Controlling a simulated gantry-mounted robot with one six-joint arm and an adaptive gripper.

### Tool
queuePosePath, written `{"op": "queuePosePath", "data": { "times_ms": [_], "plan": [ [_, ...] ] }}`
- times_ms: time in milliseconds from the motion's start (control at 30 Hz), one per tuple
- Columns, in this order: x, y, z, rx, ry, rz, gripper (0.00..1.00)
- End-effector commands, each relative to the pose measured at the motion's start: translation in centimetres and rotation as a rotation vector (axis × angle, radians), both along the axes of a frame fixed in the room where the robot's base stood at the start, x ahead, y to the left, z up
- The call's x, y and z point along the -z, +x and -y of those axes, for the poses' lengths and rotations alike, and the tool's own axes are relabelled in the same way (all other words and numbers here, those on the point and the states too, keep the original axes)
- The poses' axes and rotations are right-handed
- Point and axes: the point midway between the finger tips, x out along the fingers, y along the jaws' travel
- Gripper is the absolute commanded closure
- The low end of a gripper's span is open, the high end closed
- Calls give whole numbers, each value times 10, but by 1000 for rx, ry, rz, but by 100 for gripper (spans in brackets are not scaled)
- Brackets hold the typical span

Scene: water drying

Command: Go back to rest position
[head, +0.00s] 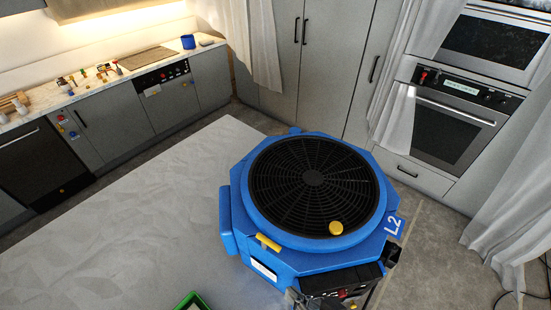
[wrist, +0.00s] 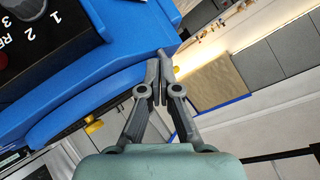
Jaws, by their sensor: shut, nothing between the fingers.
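My gripper (wrist: 163,75) shows in the wrist view with its two grey fingers closed together and nothing between them. Its fingertips are next to the blue edge of the blue fan unit (wrist: 110,75); I cannot tell whether they touch. In the head view the fan unit (head: 228,225) stands at the grey surface's right end, with a round black grille on top. A grey part at the bottom edge of the head view may be my gripper, but it is too cut off to tell.
A yellow knob (head: 336,228) sits on the grille and a yellow handle (head: 268,242) on the fan's front side. The grey surface (head: 130,225) to its left is mostly clear, except a green-rimmed object (head: 193,300). Counters, cabinets and ovens (head: 455,115) stand behind.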

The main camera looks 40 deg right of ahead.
Motion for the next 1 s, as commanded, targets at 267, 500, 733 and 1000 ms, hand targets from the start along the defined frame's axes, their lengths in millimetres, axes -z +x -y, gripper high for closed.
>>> {"op": "queuePosePath", "data": {
  "times_ms": [267, 500, 733, 1000],
  "plan": [
    [-91, 97, -108, -271, -438, 41, 100],
    [-128, 115, -158, -322, -567, 109, 100],
    [-128, 115, -159, -321, -569, 110, 100],
    [-127, 115, -159, -321, -568, 109, 100]
  ]
}}
